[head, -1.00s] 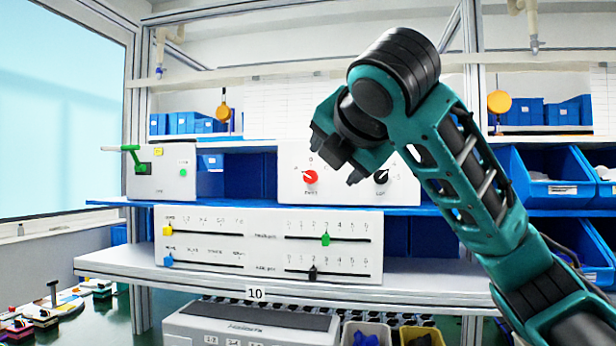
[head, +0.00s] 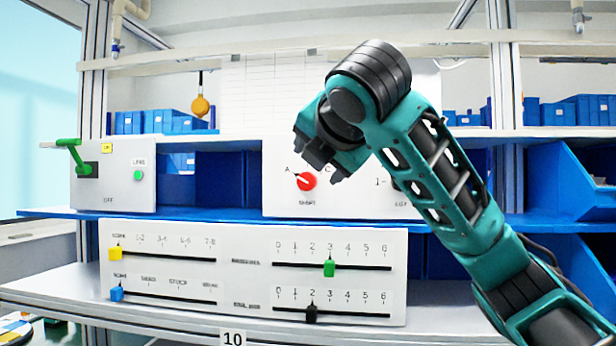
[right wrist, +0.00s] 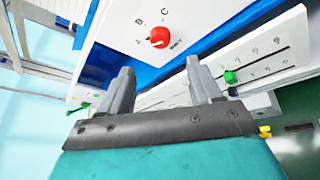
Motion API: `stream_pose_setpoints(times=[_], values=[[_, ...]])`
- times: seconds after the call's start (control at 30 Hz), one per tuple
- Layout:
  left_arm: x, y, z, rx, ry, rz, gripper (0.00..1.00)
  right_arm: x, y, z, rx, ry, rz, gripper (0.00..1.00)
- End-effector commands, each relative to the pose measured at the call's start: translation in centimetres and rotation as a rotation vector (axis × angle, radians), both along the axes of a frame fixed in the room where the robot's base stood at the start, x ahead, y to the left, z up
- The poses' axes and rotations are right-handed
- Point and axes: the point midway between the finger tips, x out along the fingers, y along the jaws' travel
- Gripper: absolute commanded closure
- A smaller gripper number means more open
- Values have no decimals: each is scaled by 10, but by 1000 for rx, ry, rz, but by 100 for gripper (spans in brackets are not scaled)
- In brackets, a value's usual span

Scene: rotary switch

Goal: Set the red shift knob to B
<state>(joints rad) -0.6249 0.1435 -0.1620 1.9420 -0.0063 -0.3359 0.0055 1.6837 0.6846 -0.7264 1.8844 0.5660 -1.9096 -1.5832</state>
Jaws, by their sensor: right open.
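The red shift knob (head: 306,181) is a round knob on the white panel (head: 280,203) on the blue shelf. Its white pointer is toward the A mark in the head view. The label B is hidden behind my right gripper (head: 320,162) there. In the right wrist view the knob (right wrist: 160,37) has A, B and C around it on the panel. My right gripper (right wrist: 158,68) is open and empty, its fingers apart from the knob. In the head view it is above and to the right of the knob. My left gripper is out of view.
A lower white panel (head: 245,300) carries yellow, blue, green and black sliders. A grey box (head: 120,195) with a green lever (head: 72,155) stands at the left. A blue bin (head: 570,180) is at the right. My right arm covers part of the knob panel.

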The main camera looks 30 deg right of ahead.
Motion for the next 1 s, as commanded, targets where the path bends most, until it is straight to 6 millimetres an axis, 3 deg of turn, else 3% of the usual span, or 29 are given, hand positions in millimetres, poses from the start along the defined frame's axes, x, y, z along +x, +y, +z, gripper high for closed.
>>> stream_pose_setpoints(times=[0.3,0.5,0.9,1.0], values=[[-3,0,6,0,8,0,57,61,-20,-19,2,4,-2,36],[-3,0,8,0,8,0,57,85,-27,-26,1,2,-1,36],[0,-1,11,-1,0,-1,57,93,-29,-30,0,0,0,36],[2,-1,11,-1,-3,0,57,93,-29,-30,0,0,0,44]])
